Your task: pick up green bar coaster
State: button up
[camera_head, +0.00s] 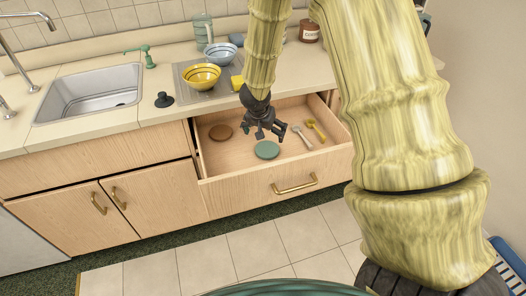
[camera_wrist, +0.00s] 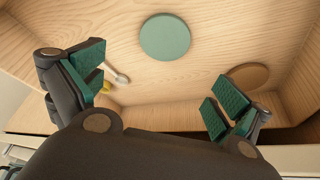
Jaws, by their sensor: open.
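The green bar coaster (camera_head: 267,150) is a flat round disc lying in the open wooden drawer (camera_head: 230,181). In the wrist view the green coaster (camera_wrist: 165,37) lies on the drawer floor, beyond the fingertips and between them sideways. My gripper (camera_head: 264,132) is over the drawer, just above and behind the coaster in the head view. In the wrist view my gripper (camera_wrist: 155,88) has its green-padded fingers spread wide with nothing between them. It appears apart from the coaster.
A brown round coaster (camera_head: 221,132) lies at the drawer's left. A grey utensil (camera_head: 302,137) and a yellow utensil (camera_head: 316,130) lie at the right. Drawer walls surround them. Above, the counter holds a yellow bowl (camera_head: 201,76), a blue bowl (camera_head: 220,53) and a sink (camera_head: 90,94).

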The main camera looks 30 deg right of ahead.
jog(key=f, duration=0.2)
jog(key=b, duration=0.3)
send_over(268, 147)
jog(key=s+a, duration=0.2)
jog(key=f, duration=0.4)
jog(key=shift+w+a+f, duration=0.15)
jog(key=shift+w, duration=0.1)
jog(key=shift+f, duration=0.7)
jog(key=b+x, duration=0.2)
jog(key=x, duration=0.2)
jog(key=shift+c, duration=0.2)
jog(key=c, duration=0.8)
